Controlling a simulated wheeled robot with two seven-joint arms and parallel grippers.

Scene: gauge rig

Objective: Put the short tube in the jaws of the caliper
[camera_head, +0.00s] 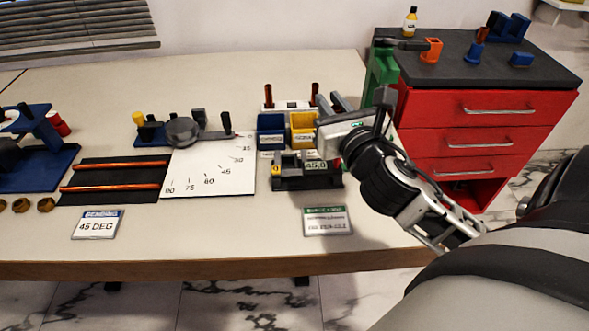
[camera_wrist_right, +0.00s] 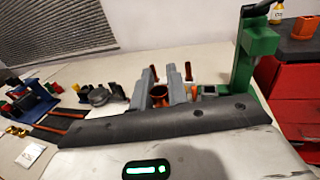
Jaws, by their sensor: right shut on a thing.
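The caliper (camera_head: 306,181) is a dark device with a small display reading about 45.0, lying on the table left of my right gripper. My right gripper (camera_head: 332,103) is above the table, beside the yellow bin and behind the caliper as seen from the head. In the right wrist view the gripper (camera_wrist_right: 160,88) is shut on the short tube (camera_wrist_right: 158,92), an orange copper piece whose open end shows between the fingers. The tube is hidden by the gripper in the head view. The tube is apart from the caliper. My left gripper is not in view.
A blue bin (camera_head: 271,129) and a yellow bin (camera_head: 303,121) stand behind the caliper. A green stand (camera_head: 382,66) is close to my right gripper. A black mat (camera_head: 113,179) holds long copper tubes; a white angle sheet (camera_head: 215,170) lies beside it. The table front is mostly clear.

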